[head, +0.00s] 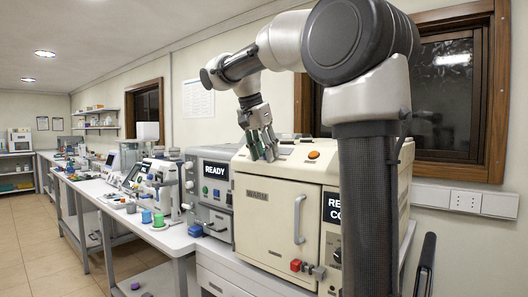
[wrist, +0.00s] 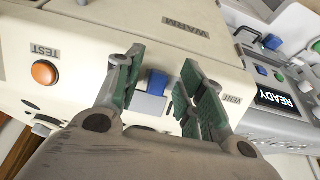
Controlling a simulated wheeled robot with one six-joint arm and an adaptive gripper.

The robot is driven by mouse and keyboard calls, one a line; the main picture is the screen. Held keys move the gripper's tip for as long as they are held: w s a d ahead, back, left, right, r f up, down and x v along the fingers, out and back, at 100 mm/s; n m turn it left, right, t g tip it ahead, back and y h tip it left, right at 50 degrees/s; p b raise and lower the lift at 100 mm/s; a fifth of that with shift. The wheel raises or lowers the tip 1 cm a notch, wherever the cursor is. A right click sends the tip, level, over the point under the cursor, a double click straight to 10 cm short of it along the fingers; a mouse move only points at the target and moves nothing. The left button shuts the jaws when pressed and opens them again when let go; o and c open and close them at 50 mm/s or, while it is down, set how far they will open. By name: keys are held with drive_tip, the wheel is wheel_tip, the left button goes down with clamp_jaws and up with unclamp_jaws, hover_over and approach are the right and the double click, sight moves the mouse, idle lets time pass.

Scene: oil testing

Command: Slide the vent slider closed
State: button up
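The vent slider (wrist: 157,82) shows in the wrist view as a small blue knob beside a pale grey block, on the cream top of the oven next to the VENT label (wrist: 232,98). My gripper (wrist: 166,88) is over it with its green-padded fingers apart, one on each side of the knob. I see a gap between the knob and the fingers, and no clear contact. In the head view my gripper (head: 262,150) points down at the top of the cream oven (head: 268,210) marked WARM. The slider is not clearly visible there. Part of its track is hidden by the fingers.
An orange TEST button (wrist: 44,73) sits on the same top, also seen in the head view (head: 313,155). The oven door has a tall handle (head: 299,220). A grey machine reading READY (head: 214,171) stands close on the left. The wall and window are behind.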

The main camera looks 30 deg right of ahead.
sight(248, 159)
clamp_jaws()
drive_tip(key=w, duration=0.2)
drive_tip(key=w+a, duration=0.1)
drive_tip(key=w, duration=0.1)
drive_tip(key=w+a, duration=0.1)
drive_tip(key=w, duration=0.2)
drive_tip(key=shift+a, duration=0.25)
unclamp_jaws()
drive_tip(key=v, duration=1.2)
